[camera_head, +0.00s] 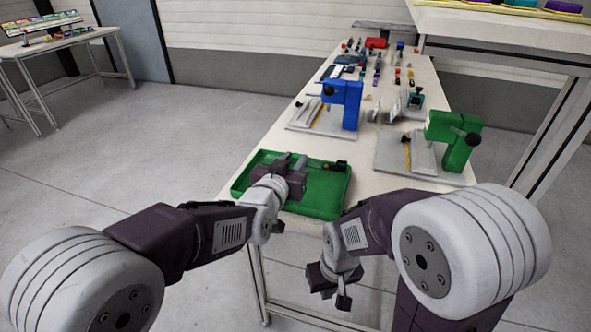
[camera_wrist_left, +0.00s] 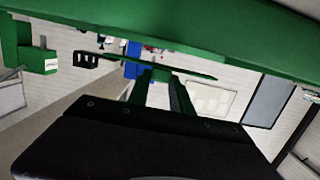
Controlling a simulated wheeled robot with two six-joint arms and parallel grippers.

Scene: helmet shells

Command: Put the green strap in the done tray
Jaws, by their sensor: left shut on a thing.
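The green tray (camera_head: 325,205) lies at the near end of the table. My left gripper (camera_head: 291,162) is over this tray. In the left wrist view my left gripper (camera_wrist_left: 164,86) is shut on the green strap (camera_wrist_left: 190,73), which lies across its fingers. A black end piece (camera_wrist_left: 87,59) sticks out to the left of the strap. In the head view a small black piece (camera_head: 341,165) shows by the tray's far edge; the strap's green is hard to tell from the tray. My right gripper (camera_head: 329,290) hangs in front of the table, with its jaws unclear.
A green press (camera_head: 455,145) on a grey base stands right of and behind the tray. A blue press (camera_head: 345,98) stands farther back. Several small parts lie along the far table. A shelf (camera_head: 505,35) stands at the right.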

